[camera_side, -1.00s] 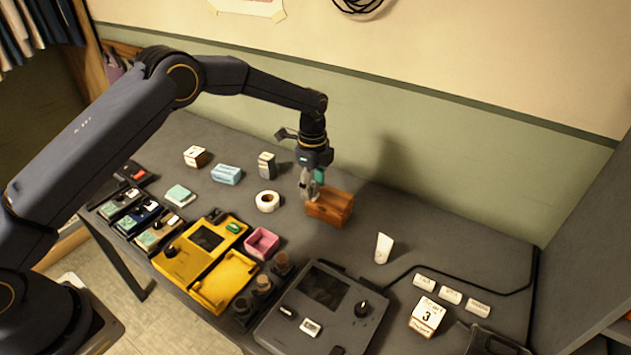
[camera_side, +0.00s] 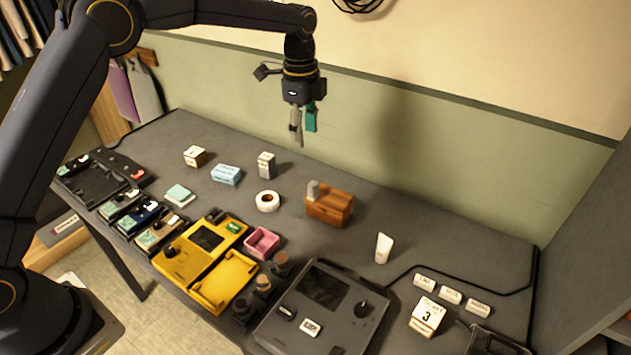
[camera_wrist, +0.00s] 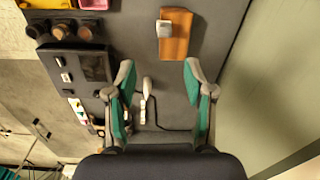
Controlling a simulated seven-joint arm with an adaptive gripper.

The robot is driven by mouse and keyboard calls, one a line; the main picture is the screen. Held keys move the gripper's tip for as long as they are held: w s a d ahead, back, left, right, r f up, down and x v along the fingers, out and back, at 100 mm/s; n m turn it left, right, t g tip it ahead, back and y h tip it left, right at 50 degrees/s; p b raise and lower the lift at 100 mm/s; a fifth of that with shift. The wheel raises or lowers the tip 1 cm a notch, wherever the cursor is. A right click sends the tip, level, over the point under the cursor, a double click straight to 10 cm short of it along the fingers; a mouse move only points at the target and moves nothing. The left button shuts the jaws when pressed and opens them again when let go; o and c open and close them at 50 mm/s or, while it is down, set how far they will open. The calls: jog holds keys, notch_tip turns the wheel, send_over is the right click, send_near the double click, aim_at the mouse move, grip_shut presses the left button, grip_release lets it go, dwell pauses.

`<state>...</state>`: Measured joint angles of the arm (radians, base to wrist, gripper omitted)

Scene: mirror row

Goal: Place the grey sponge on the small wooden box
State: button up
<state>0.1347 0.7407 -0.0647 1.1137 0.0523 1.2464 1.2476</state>
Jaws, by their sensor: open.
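The small wooden box (camera_side: 331,208) stands on the dark table near its back edge. The grey sponge (camera_side: 313,190) rests on top of the box, toward its left end. In the wrist view the sponge (camera_wrist: 165,28) lies on the wooden box (camera_wrist: 176,46), ahead of my fingers and apart from them. My gripper (camera_side: 304,138) is high above the table, well above the box and slightly left of it. It also shows in the wrist view (camera_wrist: 158,72), with its two green-padded fingers spread and nothing between them.
A white tape roll (camera_side: 267,201), a grey box (camera_side: 266,164) and a blue box (camera_side: 226,174) stand left of the wooden box. Yellow and dark devices fill the table's front. The air around my gripper is clear.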

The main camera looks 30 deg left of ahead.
jog(key=s+a+r+n+t, duration=0.1)
jog(key=s+a+r+n, duration=0.25)
jog(key=s+r, duration=0.3)
jog(key=s+a+r+n+t, duration=0.2)
jog(key=s+r+n, duration=0.2)
jog(key=s+r, duration=0.3)
jog(key=s+a+f+n+t, duration=0.1)
jog(key=s+n, duration=0.3)
jog(key=s, duration=0.6)
jog(key=s+a+f+n+t, duration=0.1)
jog(key=s+a+f+n, duration=0.1)
jog(key=s+n, duration=0.3)
jog(key=s+f, duration=0.1)
jog(key=s, duration=0.3)
jog(key=shift+s+a+f, duration=0.15)
jog(key=shift+s+a, duration=0.1)
jog(key=shift+s, duration=0.15)
